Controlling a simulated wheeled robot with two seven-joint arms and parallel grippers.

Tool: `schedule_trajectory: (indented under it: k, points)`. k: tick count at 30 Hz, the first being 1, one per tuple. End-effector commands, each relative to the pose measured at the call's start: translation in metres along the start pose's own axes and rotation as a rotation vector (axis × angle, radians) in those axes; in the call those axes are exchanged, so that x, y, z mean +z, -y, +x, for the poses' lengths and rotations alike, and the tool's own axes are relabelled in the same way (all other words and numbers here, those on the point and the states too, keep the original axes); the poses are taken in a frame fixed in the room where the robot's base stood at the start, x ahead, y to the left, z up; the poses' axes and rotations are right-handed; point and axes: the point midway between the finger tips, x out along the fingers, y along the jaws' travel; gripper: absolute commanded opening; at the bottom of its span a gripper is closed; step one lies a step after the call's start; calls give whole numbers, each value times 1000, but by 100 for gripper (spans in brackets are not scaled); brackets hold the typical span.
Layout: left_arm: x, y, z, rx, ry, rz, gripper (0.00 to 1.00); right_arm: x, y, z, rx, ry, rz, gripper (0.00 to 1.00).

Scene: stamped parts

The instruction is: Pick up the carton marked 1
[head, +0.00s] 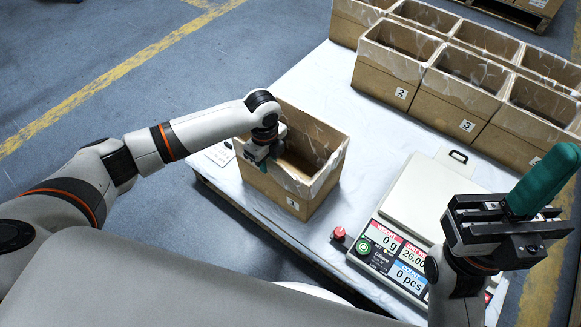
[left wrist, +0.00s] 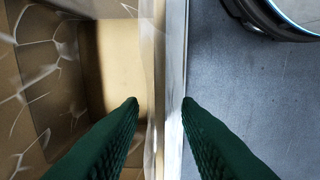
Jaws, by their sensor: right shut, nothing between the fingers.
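The carton marked 1 (head: 318,192) is an open-topped brown box with a clear liner over its rim, standing upright on the table's left part in the head view. Its label faces the front. My left gripper (head: 260,163) is at the carton's left wall, pointing down. In the left wrist view the carton's wall (left wrist: 151,60) runs between the two green fingers, one inside and one outside, with gaps visible. That gripper is open. The inner finger is hidden in the head view. My right gripper (head: 558,165) is shut and empty, raised at the right.
A scale (head: 425,205) with a display stands right of the carton, and a red button (head: 339,234) lies between them. Several open cartons, including those marked 2 (head: 385,85) and 3 (head: 450,110), line the back of the table (head: 310,75). Table around carton 1's back is clear.

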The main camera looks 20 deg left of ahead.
Motion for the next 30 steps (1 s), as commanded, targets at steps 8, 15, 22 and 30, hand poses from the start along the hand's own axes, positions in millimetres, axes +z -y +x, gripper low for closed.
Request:
schedule_trajectory:
  k: [8, 15, 22, 30]
  points:
    - [0, 0, 26, 2, -1, 0, 30, -4, 0, 7, 20, 49, -7, 0]
    - [0, 0, 25, 2, -1, 0, 22, -4, 0, 8, 20, 48, -6, 0]
    - [0, 0, 25, 2, -1, 0, 0, -4, 0, 8, 20, 48, -6, 0]
    - [0, 0, 25, 2, -1, 0, 0, -4, 0, 8, 20, 48, -6, 0]
